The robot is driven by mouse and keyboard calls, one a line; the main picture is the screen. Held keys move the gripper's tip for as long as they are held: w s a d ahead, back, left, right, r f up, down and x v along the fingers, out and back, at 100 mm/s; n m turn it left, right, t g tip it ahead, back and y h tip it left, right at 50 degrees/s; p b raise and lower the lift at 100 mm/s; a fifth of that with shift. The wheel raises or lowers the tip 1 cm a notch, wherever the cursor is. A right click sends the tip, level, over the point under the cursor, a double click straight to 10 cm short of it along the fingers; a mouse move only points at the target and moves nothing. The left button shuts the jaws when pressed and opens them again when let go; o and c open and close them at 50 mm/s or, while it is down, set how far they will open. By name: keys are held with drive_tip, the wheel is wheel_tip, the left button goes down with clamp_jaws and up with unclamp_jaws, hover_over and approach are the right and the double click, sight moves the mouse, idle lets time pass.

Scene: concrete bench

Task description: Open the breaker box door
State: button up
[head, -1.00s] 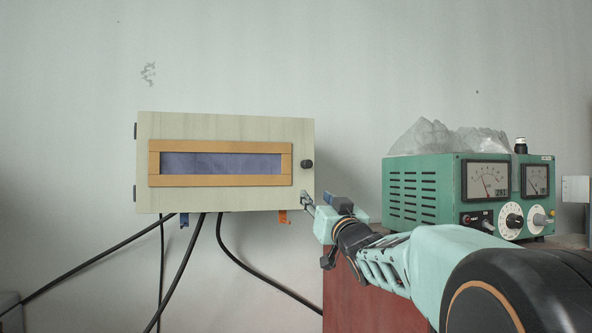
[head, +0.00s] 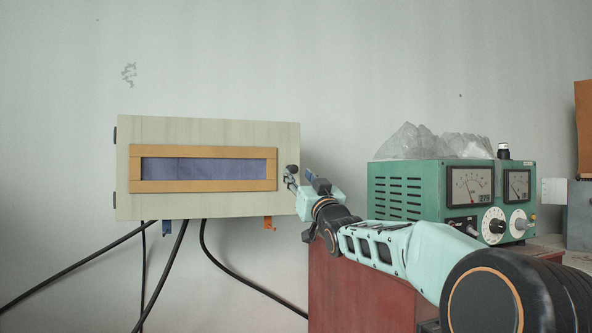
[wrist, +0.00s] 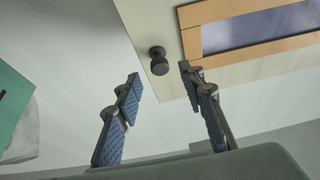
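The breaker box (head: 208,205) hangs on the wall with its pale door shut. The door has an orange-framed dark window and hinges on its left edge. A round black knob (head: 292,170) sits near the door's right edge. The knob (wrist: 158,61) also shows in the wrist view, ahead of my fingertips and between their lines. My gripper (head: 300,180) is just beside the knob at the door's right edge. In the wrist view my gripper (wrist: 160,77) is open, its fingers apart with nothing between them.
A green meter unit (head: 397,190) with a crumpled clear bag on top stands to the right on a red cabinet (head: 350,290). Black cables (head: 175,265) hang below the box with blue and orange tags.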

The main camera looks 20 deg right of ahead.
sight(294, 170)
drive_tip(key=shift+p+x, duration=0.45)
drive_tip(key=shift+x, duration=1.25)
clamp_jaws()
